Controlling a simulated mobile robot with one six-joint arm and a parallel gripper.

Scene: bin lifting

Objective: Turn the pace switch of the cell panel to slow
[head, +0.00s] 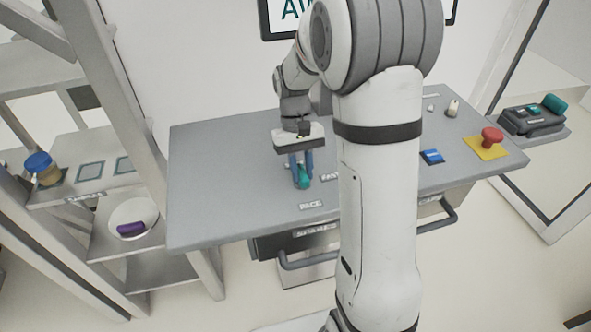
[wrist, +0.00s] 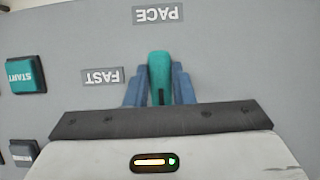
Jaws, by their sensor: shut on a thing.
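The pace switch is a teal knob (head: 304,178) on the grey cell panel (head: 225,190); it also shows in the wrist view (wrist: 160,68). The PACE label (head: 311,205) lies in front of it in the head view. The FAST label (wrist: 102,76) lies left of it in the wrist view. No SLOW label is visible. My gripper (head: 301,166) points down at the panel, its blue fingers (wrist: 159,88) shut on the knob from both sides. The knob's long axis runs roughly toward the PACE label. A dark mark shows on it near the gripper.
A teal START button (wrist: 26,74) and a grey button (wrist: 22,152) sit left in the wrist view. My arm hides the panel's middle.

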